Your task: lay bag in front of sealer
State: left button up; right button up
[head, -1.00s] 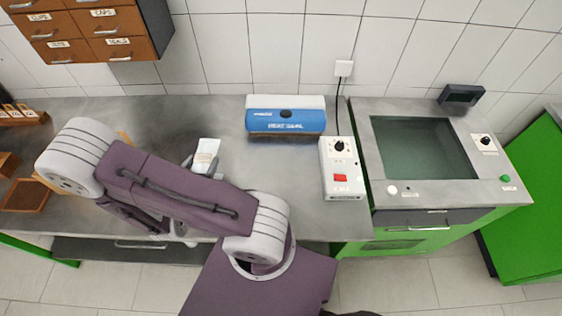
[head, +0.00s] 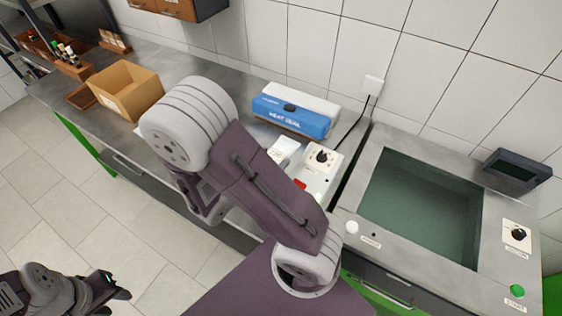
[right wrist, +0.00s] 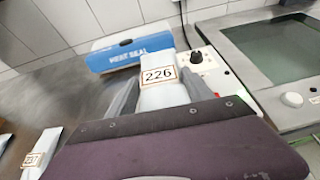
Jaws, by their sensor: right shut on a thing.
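The white bag (right wrist: 165,93) with label 226 is held between the fingers of my right gripper (right wrist: 162,94) in the right wrist view. In the head view the bag (head: 284,148) shows just past my right arm, which hides most of the right gripper. The blue and white heat sealer (head: 296,112), marked HEAT SEAL, stands at the back of the bench. The bag is in front of it, beside the control box; whether it touches the bench I cannot tell. My left gripper (head: 115,288) is low at the left, away from the bench, its opening unclear.
The white control box (head: 321,160) with dial and red switch stands right of the bag. A sink-like tank (head: 425,205) is further right. A cardboard box (head: 126,92) stands on the left bench. Another labelled white bag (right wrist: 42,150) lies at lower left in the wrist view.

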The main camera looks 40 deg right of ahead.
jog(key=shift+s+a+f+t+b, duration=0.2)
jog(key=shift+s+t+b, duration=0.1)
jog(key=shift+s+b, duration=0.1)
jog(key=shift+w+a+f, duration=0.15)
jog(key=shift+w+a, duration=0.15)
jog(key=shift+w, duration=0.25)
jog(key=shift+w+f, duration=0.1)
jog(key=shift+w, duration=0.05)
jog(key=w+d+f, duration=0.1)
jog(key=w+f, duration=0.1)
jog(key=w, duration=0.1)
jog(key=w+d+f, duration=0.2)
jog(key=w, duration=0.1)
jog(key=w+d+f, duration=0.2)
jog(key=w, duration=0.2)
jog(key=shift+f+b, duration=0.3)
jog(key=shift+f, duration=0.05)
notch_tip(320, 180, down, 3)
jog(key=shift+f, duration=0.55)
pick_arm(q)
jog(key=shift+s+d+f, duration=0.1)
jog(key=shift+s+f, duration=0.1)
jog(key=shift+f, duration=0.25)
jog(key=shift+s+d+f, duration=0.1)
jog(key=shift+s+f, duration=0.05)
jog(key=shift+f, duration=0.25)
